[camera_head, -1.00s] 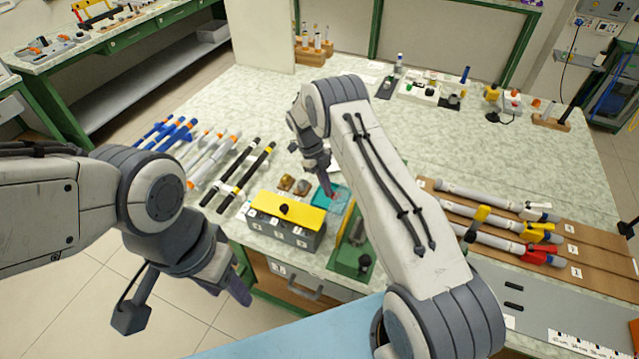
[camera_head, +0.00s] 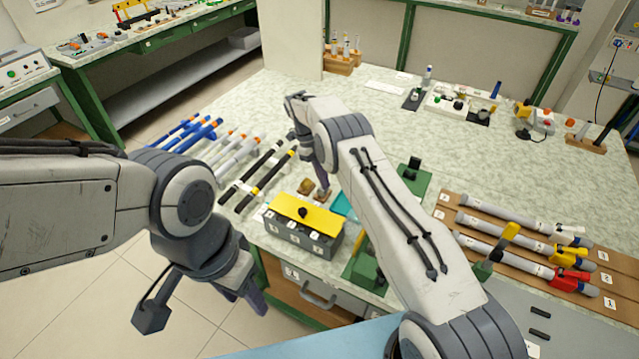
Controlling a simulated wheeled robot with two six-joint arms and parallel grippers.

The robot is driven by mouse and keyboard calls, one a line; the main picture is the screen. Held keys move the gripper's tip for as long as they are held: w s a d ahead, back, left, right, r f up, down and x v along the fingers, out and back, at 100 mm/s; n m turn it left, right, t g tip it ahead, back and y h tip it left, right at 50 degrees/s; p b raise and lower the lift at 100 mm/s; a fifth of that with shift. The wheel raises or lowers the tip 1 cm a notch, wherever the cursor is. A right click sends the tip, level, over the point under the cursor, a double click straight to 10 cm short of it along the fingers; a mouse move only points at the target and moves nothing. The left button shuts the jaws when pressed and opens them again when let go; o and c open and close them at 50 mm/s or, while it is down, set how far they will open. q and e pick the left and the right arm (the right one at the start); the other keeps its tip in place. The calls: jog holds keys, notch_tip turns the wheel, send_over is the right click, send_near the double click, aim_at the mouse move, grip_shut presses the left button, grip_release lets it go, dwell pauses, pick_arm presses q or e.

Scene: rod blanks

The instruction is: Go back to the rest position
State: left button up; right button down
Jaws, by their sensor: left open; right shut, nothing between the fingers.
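My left gripper (camera_head: 254,298) hangs in front of the bench's front edge, at the lower left, with its fingers apart and nothing visible between them. My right gripper (camera_head: 322,190) points down over the bench, just behind the yellow-lidded grey box (camera_head: 306,211) and left of the teal tray (camera_head: 344,205). Its fingers are together and hold nothing. My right forearm hides part of the bench, part of the green fixture (camera_head: 364,270) and part of the tray.
Blue, white and black rods (camera_head: 258,180) lie at the left of the bench (camera_head: 290,110). Grey rods with coloured clamps (camera_head: 520,240) lie on a brown board at the right. Small devices (camera_head: 455,103) stand at the back.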

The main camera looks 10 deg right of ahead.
jog(key=shift+w+a+f+b, duration=0.15)
jog(key=shift+w+a+b, duration=0.3)
jog(key=shift+a+b, duration=0.1)
jog(key=s+a+r+n+t+y, duration=0.1)
jog(key=s+a+r+n, duration=0.55)
jog(key=r+n, duration=0.25)
jog(key=s+a+r+n+t, duration=0.1)
jog(key=s+a+r+n, duration=0.4)
jog(key=a+r+n, duration=0.3)
jog(key=s+r+n+t+y, duration=0.1)
jog(key=s+r+n, duration=0.3)
jog(key=s+n, duration=0.65)
jog(key=s+d+f+n, duration=0.1)
jog(key=s+n, duration=0.4)
jog(key=s, duration=0.4)
jog(key=s+d+n+y, duration=0.1)
jog(key=s+d+n, duration=0.1)
jog(key=s+n, duration=0.3)
jog(key=s, duration=0.4)
jog(key=shift+d+f+t+y, duration=0.25)
jog(key=shift+f+t+y, duration=0.05)
jog(key=shift+f+t, duration=0.1)
jog(key=shift+a, duration=0.1)
